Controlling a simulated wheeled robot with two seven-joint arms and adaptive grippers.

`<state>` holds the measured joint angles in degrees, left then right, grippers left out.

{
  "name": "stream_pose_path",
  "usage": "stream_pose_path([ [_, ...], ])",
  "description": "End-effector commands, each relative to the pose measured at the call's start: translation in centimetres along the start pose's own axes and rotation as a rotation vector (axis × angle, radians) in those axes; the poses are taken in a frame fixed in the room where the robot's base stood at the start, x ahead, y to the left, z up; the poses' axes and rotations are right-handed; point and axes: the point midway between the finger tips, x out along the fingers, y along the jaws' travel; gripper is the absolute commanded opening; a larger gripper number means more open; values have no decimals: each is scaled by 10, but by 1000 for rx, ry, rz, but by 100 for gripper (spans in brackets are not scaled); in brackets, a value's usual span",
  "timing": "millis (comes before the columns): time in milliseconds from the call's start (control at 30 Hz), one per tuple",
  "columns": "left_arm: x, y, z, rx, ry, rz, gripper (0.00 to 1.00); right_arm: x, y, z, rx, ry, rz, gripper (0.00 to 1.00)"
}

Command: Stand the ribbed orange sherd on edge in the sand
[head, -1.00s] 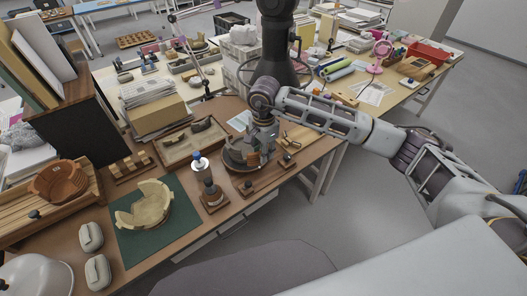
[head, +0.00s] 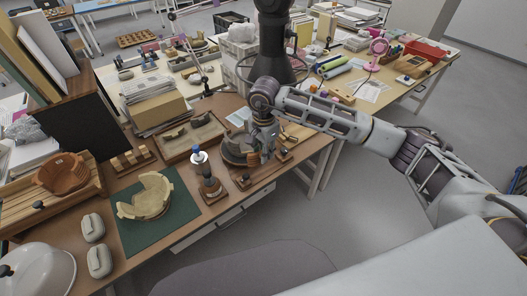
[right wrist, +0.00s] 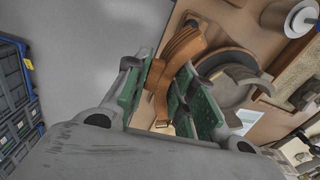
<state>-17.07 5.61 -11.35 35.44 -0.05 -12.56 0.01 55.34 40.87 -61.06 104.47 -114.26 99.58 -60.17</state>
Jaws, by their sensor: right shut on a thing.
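The ribbed orange sherd (head: 254,159) is a curved, grooved piece. It hangs below my right gripper (head: 264,146) by the near side of a round grey dish. In the right wrist view the sherd (right wrist: 181,48) sits between the green-padded fingers of my right gripper (right wrist: 168,92), which is shut on it. Its lower part is partly hidden by the fingers. The sand tray (head: 166,160) is a shallow wooden-framed box left of the gripper, with grey-brown sherds in it. Its edge shows at the right of the right wrist view (right wrist: 298,72). My left gripper is not in view.
The round grey dish (head: 232,151) is close beside the held sherd. A pale partial bowl (head: 147,196) is on a green mat (head: 184,212). An orange bowl (head: 62,174) is far left.

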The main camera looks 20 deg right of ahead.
Motion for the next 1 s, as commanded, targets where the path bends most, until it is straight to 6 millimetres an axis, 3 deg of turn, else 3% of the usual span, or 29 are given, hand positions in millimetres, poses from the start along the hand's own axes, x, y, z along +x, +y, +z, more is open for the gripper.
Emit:
stream_pose_path([
  [367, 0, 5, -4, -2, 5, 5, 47, 0, -2, 1, -148, -2, -1, 12],
  [667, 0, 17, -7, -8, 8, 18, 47, -1, -8, 4, -376, -5, -1, 12],
  [1000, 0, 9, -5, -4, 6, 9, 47, -2, -14, 9, -651, -9, -1, 12],
])
